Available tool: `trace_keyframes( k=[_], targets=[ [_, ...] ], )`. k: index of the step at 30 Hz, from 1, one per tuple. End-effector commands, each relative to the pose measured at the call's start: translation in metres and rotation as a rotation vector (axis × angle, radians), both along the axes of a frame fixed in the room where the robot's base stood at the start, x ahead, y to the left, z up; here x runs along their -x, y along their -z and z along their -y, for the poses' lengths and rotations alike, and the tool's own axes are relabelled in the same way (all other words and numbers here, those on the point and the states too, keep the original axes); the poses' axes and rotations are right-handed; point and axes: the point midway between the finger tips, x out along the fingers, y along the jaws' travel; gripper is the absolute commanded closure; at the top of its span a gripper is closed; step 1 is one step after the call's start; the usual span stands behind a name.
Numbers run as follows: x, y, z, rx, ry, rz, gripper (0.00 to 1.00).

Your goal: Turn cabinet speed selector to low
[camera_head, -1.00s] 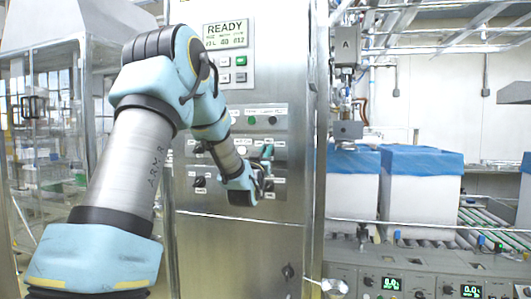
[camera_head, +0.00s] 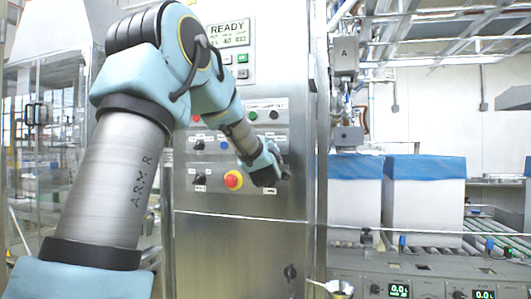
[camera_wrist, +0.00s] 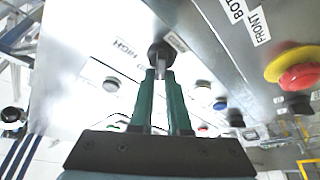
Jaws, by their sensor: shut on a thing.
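The steel cabinet (camera_head: 245,240) stands in front of me with a panel of labelled switches and buttons. In the wrist view, a black round knob (camera_wrist: 160,50) sits at the tips of my green fingers. My gripper (camera_wrist: 160,74) is shut on this knob. A label reading HIGH (camera_wrist: 126,52) lies to the left of the knob, and another small label lies to its right, too small to read. The knob's pointer direction cannot be made out. In the head view, my gripper (camera_head: 278,170) is at the right side of the panel and hides the knob.
A red stop button with a yellow ring (camera_head: 233,180) is just left of my gripper; it also shows in the wrist view (camera_wrist: 298,72). Other black selectors (camera_head: 199,179) are further left. White boxes with blue liners (camera_head: 424,200) stand right of the cabinet.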

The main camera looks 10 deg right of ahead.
Motion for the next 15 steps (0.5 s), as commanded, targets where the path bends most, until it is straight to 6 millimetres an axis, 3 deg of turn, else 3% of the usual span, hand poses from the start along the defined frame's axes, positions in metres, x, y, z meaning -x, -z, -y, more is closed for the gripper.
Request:
trace_keyframes(
  k=[15],
  targets=[
    [-0.0003,0.0025,0.0014,0.086,0.004,-0.054,1.0]
  ],
)
